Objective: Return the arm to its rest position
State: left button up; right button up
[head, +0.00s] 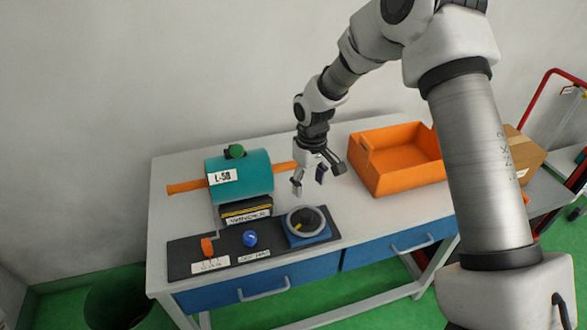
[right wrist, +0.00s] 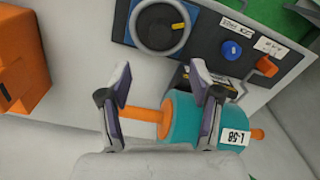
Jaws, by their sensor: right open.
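My right arm reaches in from the upper right in the head view. Its gripper (head: 309,180) hangs above the table, between the teal roll and the orange bin, with its fingers apart and nothing between them. The gripper appears above the shaft's right end; contact cannot be told. My left gripper is not in view.
A black panel carries an orange lever (head: 207,247), a blue knob (head: 250,239) and a round dial (head: 305,222). An orange bin (head: 392,178) stands right on the table (head: 178,215). A cardboard box (head: 524,150) and red-framed cart are further right. A dark round bin (head: 118,305) stands on the floor.

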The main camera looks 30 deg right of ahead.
jog(key=s+a+f+g, duration=0.1)
jog(key=s+a+f, duration=0.2)
jog(key=s+f, duration=0.65)
jog(key=s+a+f+g+b, duration=0.1)
jog(key=s+a+f+g, duration=0.15)
jog(key=s+f, duration=0.65)
jog(key=s+a+f, duration=0.4)
jog(key=s+f, duration=0.1)
jog(key=s, duration=0.9)
jog(key=w+t, duration=0.1)
jog(key=w+m+t, duration=0.1)
jog(key=w, duration=0.1)
jog(key=w+t, duration=0.1)
jog(key=shift+w+d+r+m+t, duration=0.15)
jog(key=shift+d+r+m+t, duration=0.15)
jog(key=shift+m, duration=0.1)
